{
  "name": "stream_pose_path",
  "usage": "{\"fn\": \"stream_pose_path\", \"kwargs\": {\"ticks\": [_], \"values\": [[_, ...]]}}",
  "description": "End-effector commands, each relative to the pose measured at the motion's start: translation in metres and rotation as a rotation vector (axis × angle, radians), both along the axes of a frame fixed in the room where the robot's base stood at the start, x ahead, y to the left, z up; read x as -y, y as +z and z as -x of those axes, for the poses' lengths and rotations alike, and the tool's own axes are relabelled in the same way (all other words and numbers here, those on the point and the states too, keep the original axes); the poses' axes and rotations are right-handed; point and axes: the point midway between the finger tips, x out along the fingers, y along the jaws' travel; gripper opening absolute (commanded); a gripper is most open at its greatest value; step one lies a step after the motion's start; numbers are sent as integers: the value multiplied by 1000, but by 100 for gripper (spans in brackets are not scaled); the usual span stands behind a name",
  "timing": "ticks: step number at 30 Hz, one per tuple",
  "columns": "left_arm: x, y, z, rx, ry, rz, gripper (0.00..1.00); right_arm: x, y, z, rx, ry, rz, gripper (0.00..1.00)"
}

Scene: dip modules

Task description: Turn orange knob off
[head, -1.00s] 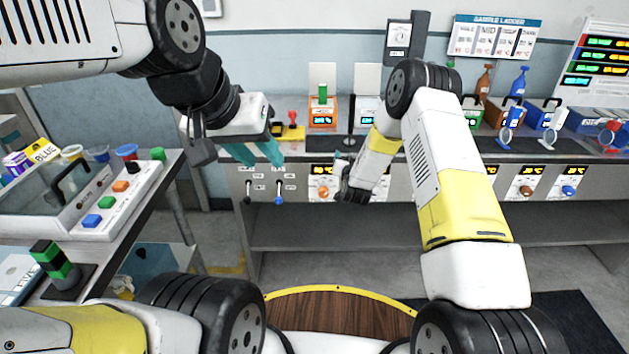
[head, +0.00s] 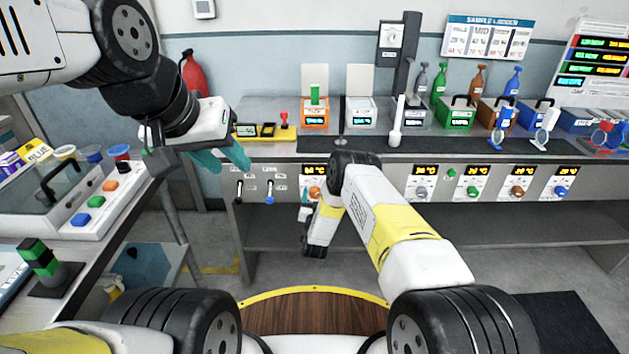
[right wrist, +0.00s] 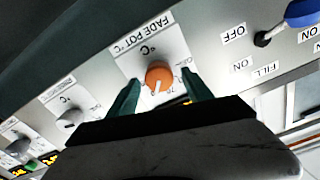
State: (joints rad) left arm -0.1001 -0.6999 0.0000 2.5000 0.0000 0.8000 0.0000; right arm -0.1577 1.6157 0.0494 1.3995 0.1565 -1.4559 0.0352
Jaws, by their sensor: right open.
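The orange knob (head: 314,192) is on the front panel of the bench, under a yellow display. In the right wrist view the orange knob (right wrist: 158,74) sits on a plate lettered "FADE POT °C" and has a white pointer mark. My right gripper (right wrist: 161,80) is open, with its two teal fingers on either side of the knob in that view. Whether they touch it I cannot tell. In the head view my right gripper (head: 304,205) is just in front of the panel, partly hidden by its own wrist. My left gripper (head: 221,160) is open and empty, left of the knob.
Two levers (head: 269,192) stick out of the panel left of the knob. Grey, green, brown and blue knobs (head: 561,191) are to the right. An orange box (head: 315,112) stands on the bench top above. A side table with a button box (head: 105,205) is at left.

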Motion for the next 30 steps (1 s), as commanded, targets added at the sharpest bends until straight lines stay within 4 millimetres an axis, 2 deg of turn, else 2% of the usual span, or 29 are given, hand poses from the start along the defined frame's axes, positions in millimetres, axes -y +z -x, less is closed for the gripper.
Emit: {"fn": "stream_pose_path", "kwargs": {"ticks": [4,13,14,21,23,30], "values": [[0,0,0,0,0,0,36,0,0,-14,1,0,1,59],[0,0,0,0,0,0,36,0,0,-18,-2,1,1,59],[0,0,0,0,0,0,36,0,0,-17,-2,1,1,57],[0,0,0,0,0,0,36,0,0,-17,-2,1,1,10],[0,0,0,0,0,0,36,0,0,-17,-1,0,1,0],[0,0,0,0,0,0,36,0,0,-17,-1,1,20,0]]}}
